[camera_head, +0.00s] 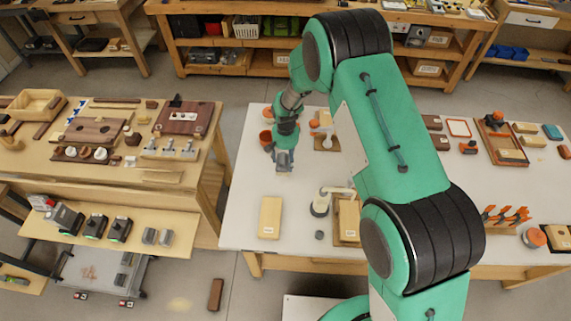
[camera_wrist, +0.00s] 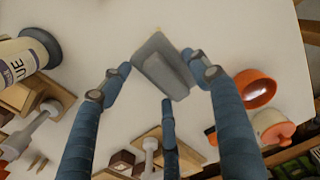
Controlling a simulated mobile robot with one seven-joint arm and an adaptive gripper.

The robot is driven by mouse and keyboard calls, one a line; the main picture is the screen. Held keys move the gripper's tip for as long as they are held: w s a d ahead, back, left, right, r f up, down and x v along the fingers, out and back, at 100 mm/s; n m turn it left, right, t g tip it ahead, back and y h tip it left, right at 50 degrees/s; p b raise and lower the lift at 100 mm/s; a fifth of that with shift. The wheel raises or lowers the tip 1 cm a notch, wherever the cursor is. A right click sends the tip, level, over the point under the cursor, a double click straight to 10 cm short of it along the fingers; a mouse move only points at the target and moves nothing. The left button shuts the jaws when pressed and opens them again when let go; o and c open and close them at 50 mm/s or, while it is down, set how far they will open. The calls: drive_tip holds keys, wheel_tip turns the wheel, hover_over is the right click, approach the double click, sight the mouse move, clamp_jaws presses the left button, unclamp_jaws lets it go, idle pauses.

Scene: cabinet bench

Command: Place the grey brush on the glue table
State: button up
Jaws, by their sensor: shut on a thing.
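The grey brush (camera_wrist: 165,65) is between the fingertips of my gripper (camera_wrist: 167,72), and the gripper is shut on it. A pale bristle edge shows along its far side in the wrist view. In the head view my gripper (camera_head: 284,153) is over the left part of the white-topped glue table (camera_head: 242,205), with the brush (camera_head: 283,161) below it. The brush appears close to the table top; I cannot tell whether it touches. The table top (camera_wrist: 205,22) is bare around the brush in the wrist view.
An orange cup (camera_wrist: 256,88) is at the right. In the head view a wooden block (camera_head: 270,217) lies nearer the front edge. Free room lies left of my gripper. A cluttered wooden bench (camera_head: 110,173) stands further left.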

sight(286, 164)
idle(0.3)
drive_tip(key=shift+f, duration=1.7)
drive_tip(key=shift+f, duration=0.15)
drive_tip(key=o, duration=1.2)
wheel_tip(286, 164, up, 12)
drive_tip(key=shift+r, duration=0.15)
